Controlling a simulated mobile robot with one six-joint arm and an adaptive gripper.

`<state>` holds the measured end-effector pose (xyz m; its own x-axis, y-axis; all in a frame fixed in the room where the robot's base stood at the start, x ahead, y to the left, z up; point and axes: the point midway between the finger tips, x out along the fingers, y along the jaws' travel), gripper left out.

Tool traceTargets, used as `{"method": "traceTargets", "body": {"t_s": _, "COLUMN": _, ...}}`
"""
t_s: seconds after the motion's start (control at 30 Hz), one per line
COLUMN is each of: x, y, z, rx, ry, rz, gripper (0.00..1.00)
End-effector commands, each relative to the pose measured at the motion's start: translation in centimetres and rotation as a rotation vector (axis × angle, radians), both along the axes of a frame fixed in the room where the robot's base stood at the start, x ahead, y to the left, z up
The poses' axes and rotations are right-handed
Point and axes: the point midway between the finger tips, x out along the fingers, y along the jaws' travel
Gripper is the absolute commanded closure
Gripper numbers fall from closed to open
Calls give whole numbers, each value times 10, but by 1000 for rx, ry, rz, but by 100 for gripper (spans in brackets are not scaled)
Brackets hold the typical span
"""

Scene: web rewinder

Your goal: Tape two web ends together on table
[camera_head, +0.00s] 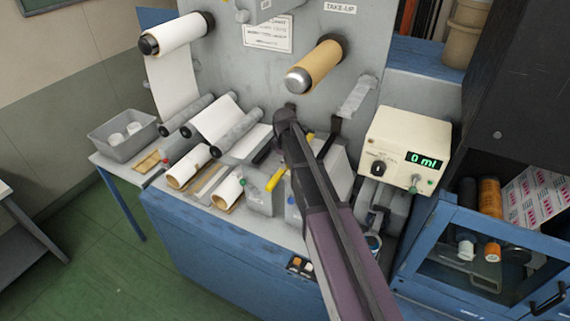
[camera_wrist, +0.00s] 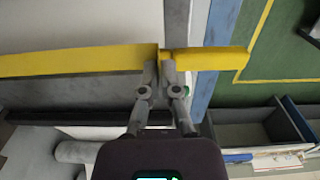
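My gripper (camera_wrist: 160,66) shows in the wrist view with its fingertips close together on a yellow strip (camera_wrist: 80,60). The strip runs across the view to both sides of the fingers and leaves at the left edge. I cannot tell for sure that it is tape. In the head view, my arm hides the fingers, and yellow pieces (camera_head: 276,180) show on both sides of it. White web (camera_head: 216,119) lies over grey rollers on the table, and another pale web surface (camera_head: 250,141) lies to its right. The web ends are not clearly visible.
A white roll (camera_head: 178,34) and a brown take-up core (camera_head: 316,66) stick out from the machine panel. Two small rolls (camera_head: 188,166) (camera_head: 228,188) lie at the front. A grey bin (camera_head: 122,139) stands left. A cream box (camera_head: 408,147) reading 0 ml stands right.

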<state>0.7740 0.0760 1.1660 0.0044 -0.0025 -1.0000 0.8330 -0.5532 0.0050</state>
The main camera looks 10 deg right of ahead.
Motion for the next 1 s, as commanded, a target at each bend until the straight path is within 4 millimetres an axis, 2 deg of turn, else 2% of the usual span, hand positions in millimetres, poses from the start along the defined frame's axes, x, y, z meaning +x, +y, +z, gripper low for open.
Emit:
{"method": "traceTargets", "body": {"t_s": 0.4, "x": 0, "y": -1, "z": -16, "rx": 0, "ry": 0, "rz": -1, "gripper": 100}}
{"method": "traceTargets", "body": {"t_s": 1.0, "x": 0, "y": -2, "z": -18, "rx": 0, "ry": 0, "rz": -2, "gripper": 100}}
